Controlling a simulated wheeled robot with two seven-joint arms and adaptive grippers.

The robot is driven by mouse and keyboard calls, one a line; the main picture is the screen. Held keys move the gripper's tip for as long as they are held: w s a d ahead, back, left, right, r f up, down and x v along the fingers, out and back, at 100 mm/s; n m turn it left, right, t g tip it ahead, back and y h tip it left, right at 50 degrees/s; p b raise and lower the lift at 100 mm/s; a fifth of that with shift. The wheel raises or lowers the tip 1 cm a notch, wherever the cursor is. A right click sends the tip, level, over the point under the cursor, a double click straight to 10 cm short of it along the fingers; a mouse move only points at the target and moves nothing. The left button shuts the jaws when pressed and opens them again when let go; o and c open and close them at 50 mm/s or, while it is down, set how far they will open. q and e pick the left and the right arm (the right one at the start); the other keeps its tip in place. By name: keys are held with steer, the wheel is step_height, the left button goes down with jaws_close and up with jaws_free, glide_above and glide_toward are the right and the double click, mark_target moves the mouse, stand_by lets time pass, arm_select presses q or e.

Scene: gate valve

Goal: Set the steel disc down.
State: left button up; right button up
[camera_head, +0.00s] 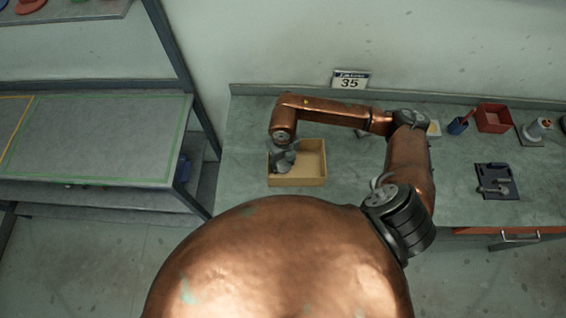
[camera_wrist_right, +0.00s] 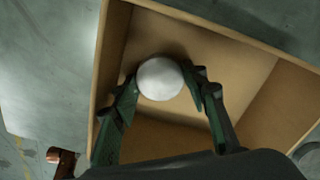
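The steel disc (camera_wrist_right: 160,78) is round and pale, and shows in the right wrist view over the inside of an open tan box (camera_wrist_right: 112,45). My right gripper (camera_wrist_right: 161,82) has one dark green finger on each side of the disc, and both look to touch its rim. I cannot tell whether the disc touches the box floor. In the head view my right gripper (camera_head: 283,158) points down into the left part of the box (camera_head: 300,182) on the bench, and the disc is hidden there. My left gripper is not in view.
The grey-green bench (camera_head: 243,130) is clear left of the box. A red bin (camera_head: 493,118) and a dark tray with a metal part (camera_head: 495,181) are at the right. A shelf (camera_head: 95,135) stands at the left.

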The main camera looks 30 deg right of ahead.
mark_target(283, 166)
steer(key=shift+o, duration=0.8)
steer(key=shift+r, duration=0.15)
step_height(283, 166, up, 12)
steer(key=shift+b, duration=0.35)
